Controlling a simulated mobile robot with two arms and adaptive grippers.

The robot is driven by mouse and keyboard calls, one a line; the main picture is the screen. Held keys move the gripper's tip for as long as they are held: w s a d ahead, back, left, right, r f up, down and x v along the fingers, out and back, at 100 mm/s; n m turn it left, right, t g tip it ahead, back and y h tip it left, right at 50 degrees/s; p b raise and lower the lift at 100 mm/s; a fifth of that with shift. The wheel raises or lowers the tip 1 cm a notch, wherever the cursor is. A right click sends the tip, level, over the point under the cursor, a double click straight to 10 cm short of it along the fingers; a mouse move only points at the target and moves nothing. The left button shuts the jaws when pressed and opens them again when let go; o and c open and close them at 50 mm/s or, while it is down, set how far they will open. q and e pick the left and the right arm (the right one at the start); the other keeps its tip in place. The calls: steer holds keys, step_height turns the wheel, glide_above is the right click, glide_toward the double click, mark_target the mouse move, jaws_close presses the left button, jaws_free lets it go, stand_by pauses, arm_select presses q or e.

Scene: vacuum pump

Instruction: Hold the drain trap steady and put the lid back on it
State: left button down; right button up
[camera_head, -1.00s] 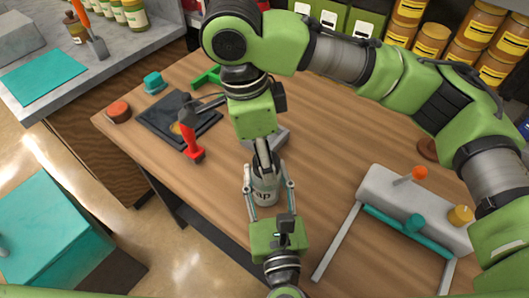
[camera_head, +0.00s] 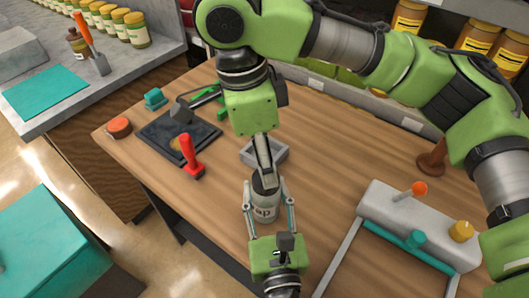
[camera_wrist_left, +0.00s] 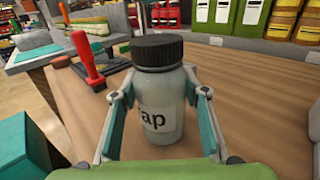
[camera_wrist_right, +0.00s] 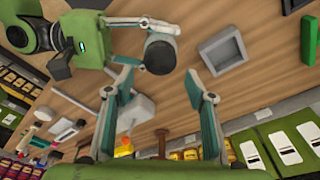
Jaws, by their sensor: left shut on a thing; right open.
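The drain trap is a pale grey jar (camera_head: 264,207) with a label ending in "ap", upright near the table's front edge. It fills the middle of the left wrist view (camera_wrist_left: 166,98). My left gripper (camera_head: 269,205) is shut around its body, one finger on each side. The black lid (camera_wrist_left: 157,49) sits level on the jar's top and also shows in the right wrist view (camera_wrist_right: 160,54). My right gripper (camera_wrist_right: 172,78) is open and empty above the lid. No right finger shows at the lid in the left wrist view.
A grey square tray (camera_head: 278,159) lies just behind the jar. A red-handled stamp (camera_head: 191,158) and a dark mat (camera_head: 155,134) are to the left. A grey sealer with a teal bar (camera_head: 420,240) stands at the right. The table between jar and sealer is clear.

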steer(key=n, duration=0.6)
steer(key=shift+r, duration=0.2)
steer(key=n, duration=0.7)
steer(key=shift+d+r+y, duration=0.1)
steer(key=shift+r+y, duration=0.1)
steer(key=shift+y, duration=0.1)
steer(key=n, duration=0.6)
steer(key=shift+r+n, duration=0.2)
steer(key=shift+n, duration=0.1)
steer(key=n, duration=0.6)
steer(key=shift+r+n, duration=0.25)
steer(key=shift+n, duration=0.05)
steer(key=n, duration=0.5)
steer(key=shift+d+r+y, duration=0.1)
steer(key=shift+r+y, duration=0.05)
steer(key=shift+y, duration=0.15)
steer(key=n, duration=0.4)
steer(key=shift+r+n, duration=0.2)
steer(key=shift+n, duration=0.2)
steer(key=n, duration=0.4)
steer(key=shift+r+n, duration=0.2)
steer(key=shift+n, duration=0.2)
steer(key=n, duration=0.3)
steer(key=shift+r+n+y, duration=0.1)
steer(key=shift+n+y, duration=0.2)
